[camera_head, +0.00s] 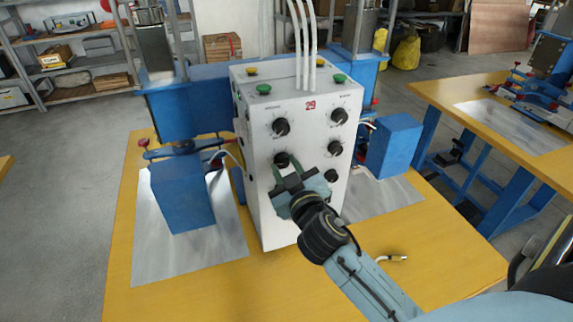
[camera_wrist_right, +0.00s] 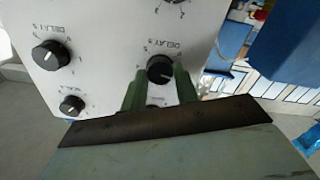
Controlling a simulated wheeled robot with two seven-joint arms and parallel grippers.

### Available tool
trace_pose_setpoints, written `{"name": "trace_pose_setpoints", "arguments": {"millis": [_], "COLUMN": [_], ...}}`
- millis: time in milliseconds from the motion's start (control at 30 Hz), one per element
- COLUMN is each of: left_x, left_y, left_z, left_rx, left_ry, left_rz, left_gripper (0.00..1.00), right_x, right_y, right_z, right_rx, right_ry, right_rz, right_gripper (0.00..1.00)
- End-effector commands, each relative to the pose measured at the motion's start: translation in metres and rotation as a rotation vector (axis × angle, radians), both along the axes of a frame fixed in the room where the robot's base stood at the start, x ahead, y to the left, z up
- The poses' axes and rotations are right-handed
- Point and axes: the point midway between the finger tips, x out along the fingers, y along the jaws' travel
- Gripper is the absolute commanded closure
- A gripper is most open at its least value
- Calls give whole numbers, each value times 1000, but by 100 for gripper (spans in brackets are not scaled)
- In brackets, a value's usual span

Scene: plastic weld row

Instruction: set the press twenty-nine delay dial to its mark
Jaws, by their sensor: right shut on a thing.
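The white control box (camera_head: 255,203) marked 29 stands upright on the yellow table, with black dials in two columns on its front. My right gripper (camera_head: 287,170) is at the second dial (camera_head: 281,158) of the left column. In the right wrist view its two green fingers (camera_wrist_right: 160,84) are shut on the sides of this delay dial (camera_wrist_right: 160,68), lettered DELAY S. The dial's upper part and some of its scale show; the fingers hide its sides. I cannot make out which scale line is its mark. My left gripper is not in view.
Another delay dial (camera_wrist_right: 50,55) and a smaller dial (camera_wrist_right: 72,105) are close by in the wrist view. Blue blocks (camera_head: 180,195) (camera_head: 394,145) stand either side of the box. White hoses (camera_head: 303,45) rise from its top. The table front (camera_head: 220,296) is largely clear.

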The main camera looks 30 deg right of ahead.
Motion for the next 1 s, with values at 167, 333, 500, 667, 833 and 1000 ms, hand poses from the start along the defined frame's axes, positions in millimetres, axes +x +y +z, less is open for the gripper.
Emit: {"name": "trace_pose_setpoints", "arguments": {"millis": [167, 333, 500, 667, 833, 1000], "left_x": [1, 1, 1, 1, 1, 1], "left_y": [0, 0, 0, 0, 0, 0], "left_z": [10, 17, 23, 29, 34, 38], "left_rx": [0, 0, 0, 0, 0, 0], "left_ry": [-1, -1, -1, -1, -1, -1], "left_rz": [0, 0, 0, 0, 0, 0], "left_gripper": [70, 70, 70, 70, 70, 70], "right_x": [0, 0, 0, 0, 0, 0], "right_y": [0, 0, 0, 0, 0, 0], "right_z": [2, 2, 2, 2, 2, 2], "right_rx": [-163, -322, -480, -623, -755, -858], "right_ry": [39, 77, 114, 148, 180, 203], "right_rz": [-1, 0, 1, 1, 0, 1], "right_gripper": [93, 93, 93, 93, 93, 93]}}
